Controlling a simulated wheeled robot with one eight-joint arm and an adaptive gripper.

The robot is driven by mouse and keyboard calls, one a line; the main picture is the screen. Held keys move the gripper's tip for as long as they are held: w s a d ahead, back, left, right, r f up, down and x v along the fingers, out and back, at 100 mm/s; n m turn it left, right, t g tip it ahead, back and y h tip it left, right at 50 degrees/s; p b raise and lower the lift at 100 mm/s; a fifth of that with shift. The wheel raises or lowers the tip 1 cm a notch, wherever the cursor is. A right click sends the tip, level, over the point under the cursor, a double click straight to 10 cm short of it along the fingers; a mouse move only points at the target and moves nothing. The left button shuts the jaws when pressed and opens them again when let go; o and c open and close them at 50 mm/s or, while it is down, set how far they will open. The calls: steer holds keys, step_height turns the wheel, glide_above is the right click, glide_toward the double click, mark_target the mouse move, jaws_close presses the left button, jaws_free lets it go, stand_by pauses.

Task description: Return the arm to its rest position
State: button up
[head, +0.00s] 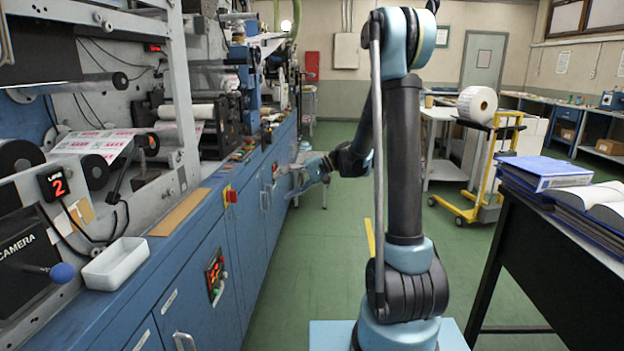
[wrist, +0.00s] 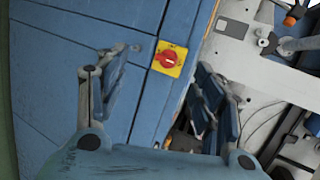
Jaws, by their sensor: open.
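My arm (head: 405,160) stands upright in the middle of the head view, its forearm bent down and reaching left. My gripper (head: 285,178) is at its end, beside the front of the blue machine cabinet. In the wrist view my gripper (wrist: 162,75) shows its two blue fingers spread wide apart, with nothing between them. A red rotary switch on a yellow plate (wrist: 167,58) shows beyond the fingers on the blue cabinet face (wrist: 75,70). I cannot tell the exact gap between the fingers and the cabinet.
The rewinder's blue cabinet (head: 190,270) runs along the left, with a white tray (head: 115,264) on its ledge. A black table (head: 570,245) with blue binders (head: 543,172) stands at right. A yellow trolley (head: 492,175) carries a white roll (head: 477,104). Green floor (head: 315,260) between is clear.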

steer(key=s+d+f+t+h, duration=0.2)
steer(key=s+d+f+h, duration=0.2)
steer(key=s+d, duration=1)
steer(key=s+d+f+m+t+h, duration=0.1)
steer(key=s+d+f+h, duration=0.3)
steer(key=s+d+h, duration=0.5)
steer(key=s+d+t, duration=0.1)
steer(key=s+d, duration=0.4)
steer(key=s, duration=0.2)
steer(key=shift+d+f+m+t, duration=0.2)
steer(key=shift+f+m+t, duration=0.1)
steer(key=shift+t, duration=0.1)
steer(key=shift+w+f, duration=0.15)
steer(key=shift+w, duration=0.25)
